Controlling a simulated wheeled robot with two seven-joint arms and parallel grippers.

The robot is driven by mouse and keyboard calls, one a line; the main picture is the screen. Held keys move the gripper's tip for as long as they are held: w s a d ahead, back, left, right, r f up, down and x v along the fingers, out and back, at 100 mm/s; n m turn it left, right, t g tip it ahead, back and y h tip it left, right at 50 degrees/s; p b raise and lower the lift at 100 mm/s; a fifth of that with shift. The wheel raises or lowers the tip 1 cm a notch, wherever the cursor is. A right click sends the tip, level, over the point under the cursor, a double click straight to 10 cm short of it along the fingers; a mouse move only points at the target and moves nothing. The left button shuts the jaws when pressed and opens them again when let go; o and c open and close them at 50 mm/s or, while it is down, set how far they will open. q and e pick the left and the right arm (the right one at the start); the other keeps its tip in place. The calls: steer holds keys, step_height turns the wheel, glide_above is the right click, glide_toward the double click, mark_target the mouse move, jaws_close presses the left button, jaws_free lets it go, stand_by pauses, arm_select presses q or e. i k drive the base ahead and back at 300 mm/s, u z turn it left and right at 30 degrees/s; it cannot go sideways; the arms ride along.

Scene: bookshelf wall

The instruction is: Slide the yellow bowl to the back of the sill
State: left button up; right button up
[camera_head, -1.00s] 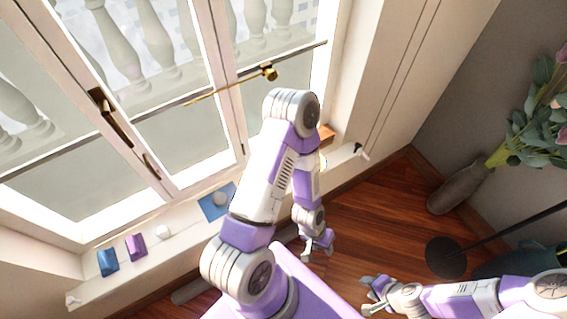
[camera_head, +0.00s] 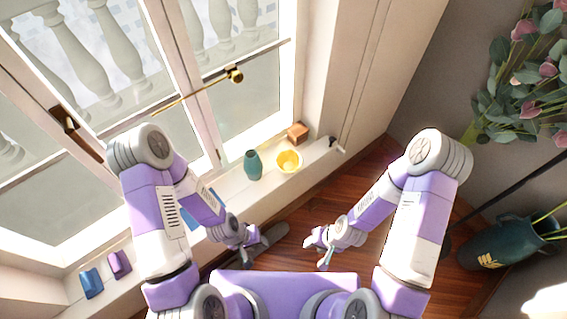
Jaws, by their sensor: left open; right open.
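The yellow bowl (camera_head: 289,161) stands upright on the white window sill (camera_head: 236,190), towards its right end and near its front edge. My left gripper (camera_head: 247,254) is open and empty, in front of the sill and below the bowl in the picture. My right gripper (camera_head: 321,256) is open and empty, over the floor to the right of the left one. Both grippers are well apart from the bowl. My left arm hides part of the sill.
A teal vase (camera_head: 253,165) stands just left of the bowl. An orange-brown box (camera_head: 297,132) sits behind it near the window frame. Blue (camera_head: 91,283) and purple (camera_head: 119,264) blocks lie at the sill's left end.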

mark_target(288, 161)
steer(key=z, duration=1.55)
steer(key=i, duration=0.5)
steer(key=u, duration=2.7)
